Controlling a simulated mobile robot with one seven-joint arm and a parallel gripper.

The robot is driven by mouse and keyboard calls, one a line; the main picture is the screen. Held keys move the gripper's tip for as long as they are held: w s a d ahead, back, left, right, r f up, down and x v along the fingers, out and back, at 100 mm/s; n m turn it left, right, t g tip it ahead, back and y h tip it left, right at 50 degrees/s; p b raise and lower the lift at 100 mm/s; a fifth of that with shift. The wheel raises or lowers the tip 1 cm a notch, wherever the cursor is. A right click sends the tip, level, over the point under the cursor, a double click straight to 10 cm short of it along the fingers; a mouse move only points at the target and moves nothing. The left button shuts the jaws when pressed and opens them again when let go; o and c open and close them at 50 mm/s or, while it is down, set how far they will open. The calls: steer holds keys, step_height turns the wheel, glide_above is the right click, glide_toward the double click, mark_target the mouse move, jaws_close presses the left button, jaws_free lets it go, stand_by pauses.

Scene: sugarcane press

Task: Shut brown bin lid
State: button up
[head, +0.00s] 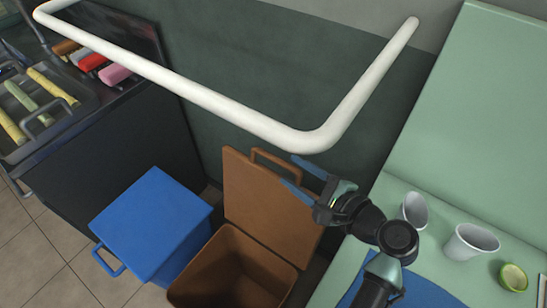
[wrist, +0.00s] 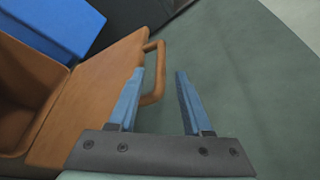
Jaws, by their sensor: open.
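The brown bin (head: 232,268) stands on the floor at the bottom middle of the head view, with its inside showing. Its brown lid (head: 262,205) is raised and leans back near the dark green wall, with a loop handle (head: 276,162) at its top edge. My gripper (head: 297,174) is open beside the upper right of the lid. In the wrist view my gripper (wrist: 156,76) has its two blue fingers apart. The lid (wrist: 88,98) and its handle (wrist: 157,72) show at the left finger, and part of the handle lies between the fingers. I cannot tell whether they touch.
A blue bin (head: 152,222) with its lid down stands left of the brown bin. A white rail (head: 200,92) crosses above. A green counter with cups (head: 470,240) and a cut lime (head: 513,277) is at the right. A dark cart with trays (head: 60,110) is at the left.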

mark_target(281, 164)
steer(key=x, duration=0.7)
steer(key=shift+b, duration=0.3)
jaws_close()
stand_by(1.0)
